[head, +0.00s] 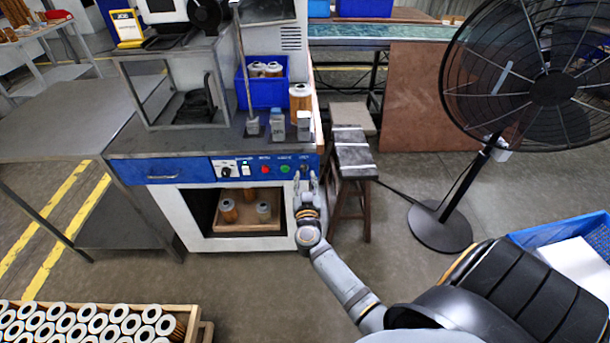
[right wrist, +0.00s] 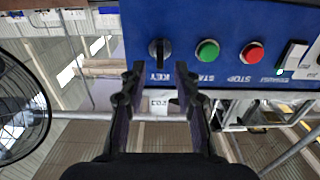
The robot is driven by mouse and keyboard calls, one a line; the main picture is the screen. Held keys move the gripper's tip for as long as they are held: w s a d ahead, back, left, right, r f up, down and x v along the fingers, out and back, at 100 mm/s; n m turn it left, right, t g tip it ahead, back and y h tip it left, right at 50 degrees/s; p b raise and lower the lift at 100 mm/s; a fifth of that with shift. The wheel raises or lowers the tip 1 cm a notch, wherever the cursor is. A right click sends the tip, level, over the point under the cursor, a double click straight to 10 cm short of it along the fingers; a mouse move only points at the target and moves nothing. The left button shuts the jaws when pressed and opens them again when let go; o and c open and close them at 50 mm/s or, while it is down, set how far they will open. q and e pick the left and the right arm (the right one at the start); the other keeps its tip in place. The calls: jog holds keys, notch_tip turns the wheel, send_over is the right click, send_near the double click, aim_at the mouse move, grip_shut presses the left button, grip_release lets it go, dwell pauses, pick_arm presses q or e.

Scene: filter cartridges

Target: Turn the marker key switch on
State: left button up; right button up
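The marker key switch (right wrist: 160,52) is a black knob on the blue control panel (right wrist: 220,18). Its ridge stands vertical in the right wrist view, with a KEY label beside it. In the head view the switch (head: 304,168) is at the right end of the panel, small and partly hidden by the fingertips. My right gripper (head: 306,182) is open and empty in front of it. In the right wrist view the fingertips of the gripper (right wrist: 159,69) lie to either side of the knob's line, with visible gaps. I cannot tell how deep they reach. My left gripper is not in view.
A green START button (right wrist: 207,50) and a red STOP button (right wrist: 252,54) sit beside the switch. A rocker switch (right wrist: 292,57) is further along. A stool (head: 352,155) stands close right of my gripper, and a fan (head: 440,225) farther right.

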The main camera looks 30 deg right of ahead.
aim_at(305, 171)
jog(key=shift+x, duration=1.4)
grip_shut()
